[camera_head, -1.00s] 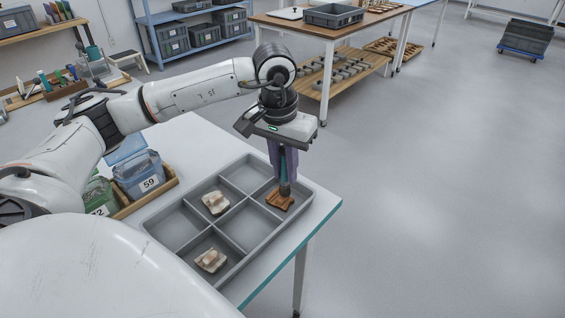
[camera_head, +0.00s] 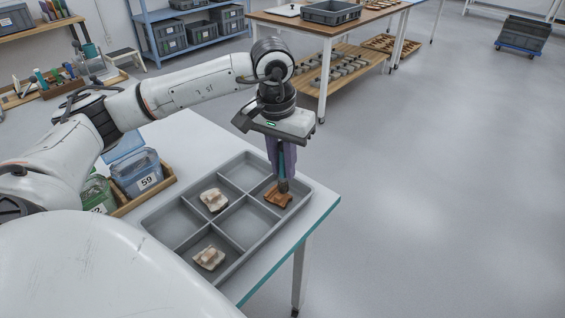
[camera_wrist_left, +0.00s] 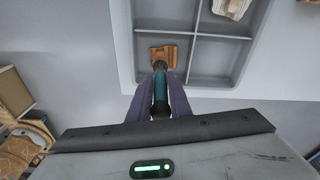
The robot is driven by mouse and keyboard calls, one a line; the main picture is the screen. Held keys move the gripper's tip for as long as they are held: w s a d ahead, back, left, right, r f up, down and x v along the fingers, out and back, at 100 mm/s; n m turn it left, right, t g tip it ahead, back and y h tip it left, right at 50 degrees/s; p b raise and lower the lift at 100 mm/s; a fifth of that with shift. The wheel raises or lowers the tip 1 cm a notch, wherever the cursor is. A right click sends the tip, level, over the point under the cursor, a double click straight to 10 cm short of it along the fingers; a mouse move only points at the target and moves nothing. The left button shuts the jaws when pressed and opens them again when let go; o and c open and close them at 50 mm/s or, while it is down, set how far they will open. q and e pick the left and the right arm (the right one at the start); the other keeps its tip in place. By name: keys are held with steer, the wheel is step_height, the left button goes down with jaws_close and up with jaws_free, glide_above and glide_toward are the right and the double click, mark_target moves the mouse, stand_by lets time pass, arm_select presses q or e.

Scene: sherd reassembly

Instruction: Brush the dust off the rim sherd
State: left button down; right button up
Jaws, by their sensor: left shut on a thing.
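A reddish-brown sherd (camera_head: 278,197) lies in the far right compartment of the grey divided tray (camera_head: 318,194); it also shows in the left wrist view (camera_wrist_left: 164,54). I take it to be the rim sherd. My left gripper (camera_head: 283,174) points down above it, its purple-grey fingers shut on a brush with a teal handle (camera_wrist_left: 160,90). The brush's dark lower end (camera_head: 283,186) is over the sherd and overlaps its edge. I cannot tell whether it touches. Dust on the sherd is too small to make out. My right gripper is not in view.
Two pale sherds lie in other compartments, one at the middle (camera_head: 213,200) and one at the front (camera_head: 209,257). The other compartments look empty. A wooden holder with lidded boxes (camera_head: 140,172) stands left of the tray. The table's teal edge (camera_head: 290,251) is close on the right.

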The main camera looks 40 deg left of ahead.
arm_select(q)
steer(key=shift+r+p, duration=2)
steer(key=shift+r, duration=1)
steer(key=shift+r+p, duration=1.05)
steer(key=shift+r, duration=0.4)
